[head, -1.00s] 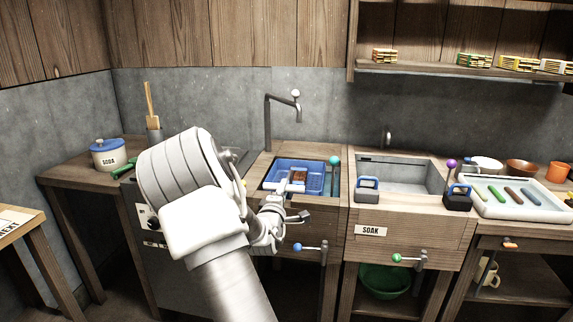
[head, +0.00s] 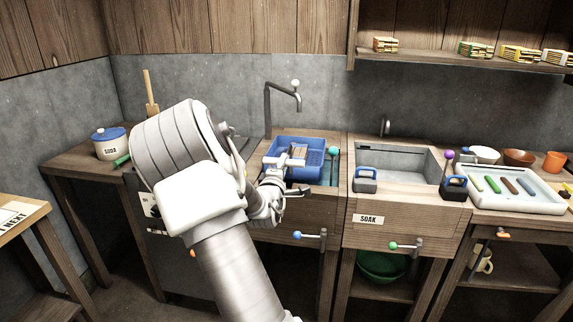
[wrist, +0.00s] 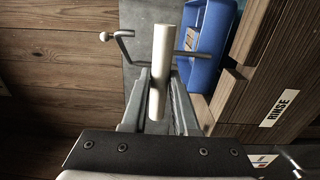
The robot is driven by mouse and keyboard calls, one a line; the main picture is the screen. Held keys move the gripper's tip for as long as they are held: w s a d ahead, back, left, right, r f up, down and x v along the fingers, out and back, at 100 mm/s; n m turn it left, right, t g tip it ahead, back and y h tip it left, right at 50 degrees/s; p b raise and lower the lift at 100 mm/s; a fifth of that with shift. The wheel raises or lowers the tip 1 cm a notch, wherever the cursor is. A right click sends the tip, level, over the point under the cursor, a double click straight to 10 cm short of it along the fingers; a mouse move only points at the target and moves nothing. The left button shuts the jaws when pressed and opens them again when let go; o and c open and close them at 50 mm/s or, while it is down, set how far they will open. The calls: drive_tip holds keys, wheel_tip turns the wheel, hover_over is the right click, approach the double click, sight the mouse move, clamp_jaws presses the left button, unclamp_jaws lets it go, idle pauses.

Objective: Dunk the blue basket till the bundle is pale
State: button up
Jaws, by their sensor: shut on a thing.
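The blue basket (head: 312,172) is raised above the left basin (head: 334,172) in the head view, its walls showing above the rim. My gripper (head: 284,161) is at the basket's near left side, shut on its pale handle. In the wrist view my gripper (wrist: 160,90) holds the pale round handle (wrist: 160,60) between its fingers, and the blue basket (wrist: 212,45) is to the right. The brown bundle (wrist: 195,35) lies in the basket with lighter bands on it. In the head view the handle and gripper partly hide it.
A RINSE label (wrist: 279,107) is on the basin front. A tap (head: 283,88) rises behind it. A SODA pot (head: 109,144) is at left.

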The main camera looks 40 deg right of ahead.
wheel_tip(320, 180, down, 16)
drive_tip(key=b, duration=1.1)
drive_tip(key=shift+s+r+b, duration=0.1)
drive_tip(key=shift+r+b, duration=0.15)
drive_tip(key=shift+b, duration=0.1)
drive_tip(key=shift+f, duration=0.15)
wheel_tip(320, 180, up, 16)
drive_tip(key=p, duration=1.1)
